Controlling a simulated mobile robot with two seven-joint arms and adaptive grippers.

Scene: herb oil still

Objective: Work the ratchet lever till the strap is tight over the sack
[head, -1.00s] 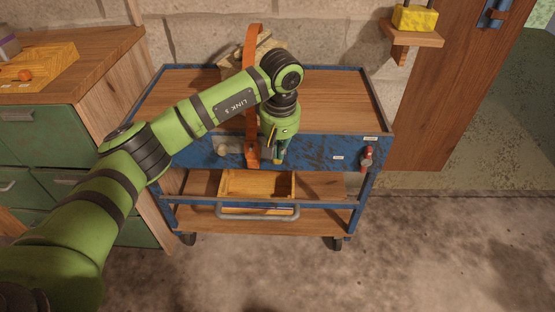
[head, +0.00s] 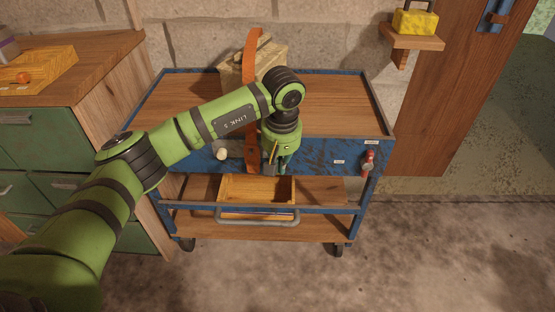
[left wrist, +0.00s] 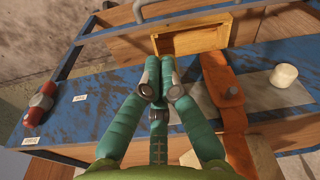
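The beige sack (head: 270,57) stands at the back of the blue-framed cart (head: 330,100), partly behind my arm. An orange strap (head: 251,52) runs up over it. The strap's lower orange part (head: 250,160) hangs at the cart's front edge. In the left wrist view the orange ratchet piece (left wrist: 222,84), with a grey pin, lies right of my fingers. My left gripper (head: 276,168) points down at the cart front, just right of the orange piece. Its teal fingers (left wrist: 160,85) are bunched together with nothing visible between them. My right gripper is not in view.
A pale round knob (left wrist: 284,76) is beyond the orange piece. A red-and-grey fitting (head: 367,162) is at the cart's right front. An open wooden drawer (head: 230,190) lies below the gripper. A green cabinet (head: 50,135) stands left; the floor at right is clear.

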